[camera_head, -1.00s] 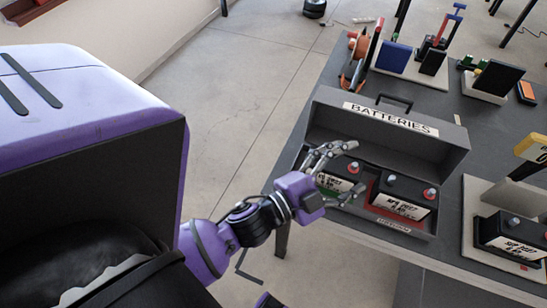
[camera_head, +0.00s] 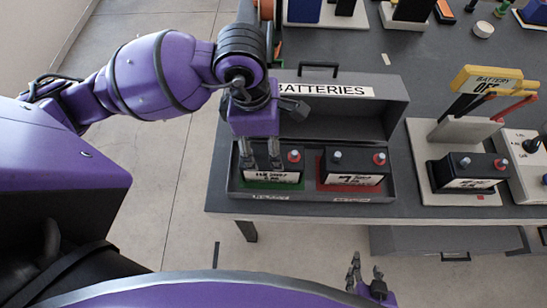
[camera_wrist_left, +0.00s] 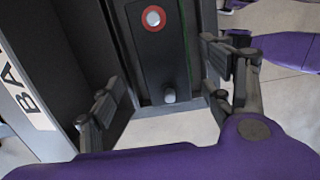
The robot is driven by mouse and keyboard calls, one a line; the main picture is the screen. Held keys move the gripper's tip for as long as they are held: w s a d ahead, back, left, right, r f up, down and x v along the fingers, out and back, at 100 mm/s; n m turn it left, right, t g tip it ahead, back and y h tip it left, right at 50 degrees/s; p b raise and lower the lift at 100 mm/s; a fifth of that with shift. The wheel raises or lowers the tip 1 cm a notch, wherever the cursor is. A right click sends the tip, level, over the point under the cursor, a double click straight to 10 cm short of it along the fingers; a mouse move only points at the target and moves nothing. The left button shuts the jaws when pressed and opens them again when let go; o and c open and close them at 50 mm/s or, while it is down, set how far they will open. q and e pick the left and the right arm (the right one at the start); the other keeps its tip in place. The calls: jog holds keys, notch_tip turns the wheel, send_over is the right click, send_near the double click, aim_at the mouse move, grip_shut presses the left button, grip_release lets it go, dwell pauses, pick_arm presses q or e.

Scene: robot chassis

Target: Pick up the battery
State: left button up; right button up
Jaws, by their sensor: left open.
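A black battery (camera_head: 291,168) with a red and a grey terminal lies on the green patch in the left half of an open grey case. My left gripper (camera_head: 261,160) points down over its left part, fingers open. In the left wrist view the battery (camera_wrist_left: 155,75) shows between the spread fingers of the left gripper (camera_wrist_left: 165,92); whether they touch it is unclear. A second black battery (camera_head: 350,166) lies on the red patch to the right. My right gripper (camera_head: 365,274) is low at the bottom edge, off the table; its opening is unclear.
The case (camera_head: 396,122) has its lid raised at the back, marked BATTERIES, and stands near the front edge of the grey table (camera_head: 440,95). A third battery (camera_head: 468,170) is on a pale stand with a yellow switch (camera_head: 487,79) at right. The floor in front is open.

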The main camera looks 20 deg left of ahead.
pick_arm(q)
jog(key=f, duration=0.3)
jog(key=d+f, duration=0.1)
jog(key=f, duration=0.2)
jog(key=shift+d, duration=0.2)
jog(key=shift+c, duration=0.5)
grip_shut()
jog(key=shift+r, duration=0.1)
